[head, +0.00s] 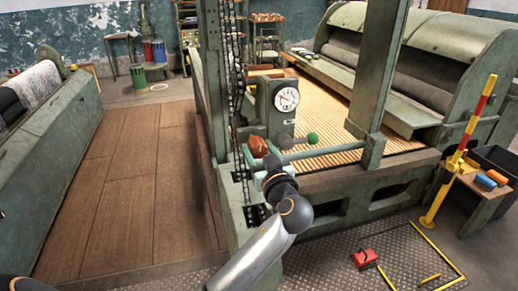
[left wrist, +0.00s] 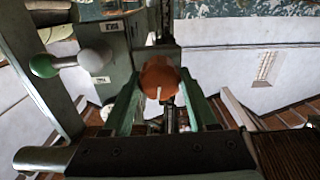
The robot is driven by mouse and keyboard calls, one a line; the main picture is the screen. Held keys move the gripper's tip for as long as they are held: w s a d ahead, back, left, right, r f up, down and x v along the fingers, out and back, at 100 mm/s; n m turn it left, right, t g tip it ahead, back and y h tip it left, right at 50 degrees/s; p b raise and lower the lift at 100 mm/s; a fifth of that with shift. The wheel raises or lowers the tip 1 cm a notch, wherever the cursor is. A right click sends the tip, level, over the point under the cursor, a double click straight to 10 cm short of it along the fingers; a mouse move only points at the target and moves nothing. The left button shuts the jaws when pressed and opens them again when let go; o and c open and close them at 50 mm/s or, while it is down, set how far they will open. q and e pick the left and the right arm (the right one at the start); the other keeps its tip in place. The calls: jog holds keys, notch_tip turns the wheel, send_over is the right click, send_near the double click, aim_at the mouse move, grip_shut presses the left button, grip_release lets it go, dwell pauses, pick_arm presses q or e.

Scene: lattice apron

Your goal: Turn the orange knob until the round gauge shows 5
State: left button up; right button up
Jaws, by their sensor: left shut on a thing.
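The orange knob (head: 258,147) sits low on the front of a green machine post. My left gripper (head: 262,164) reaches it from below and is shut on it. In the left wrist view the knob (left wrist: 158,72) lies between the two green fingers of the left gripper (left wrist: 160,97), with a short white mark on its lower face. The round gauge (head: 286,98) has a white dial on the green housing above and right of the knob. Its needle is too small to read surely. The gauge dial is not seen in the left wrist view. My right gripper is not in view.
A chain (head: 237,80) hangs at the left. A green post (head: 378,80) rises at the right.

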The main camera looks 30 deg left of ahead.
pick_arm(q)
jog(key=m+p, duration=0.1)
jog(key=m, duration=0.2)
jog(key=shift+r+m, duration=0.1)
jog(key=shift+m, duration=0.2)
jog(key=m+p, duration=0.2)
jog(key=m, duration=0.2)
jog(key=shift+m+p, duration=0.3)
jog(key=shift+p, duration=0.05)
jog(key=m+p, duration=0.3)
jog(key=m, duration=0.2)
jog(key=m+p, duration=0.2)
jog(key=m, duration=0.2)
jog(key=shift+w+d, duration=0.1)
jog(key=m, duration=0.2)
jog(key=shift+m+p, duration=0.4)
jog(key=m, duration=0.4)
jog(key=shift+f+m, duration=0.2)
jog(key=shift+m, duration=0.2)
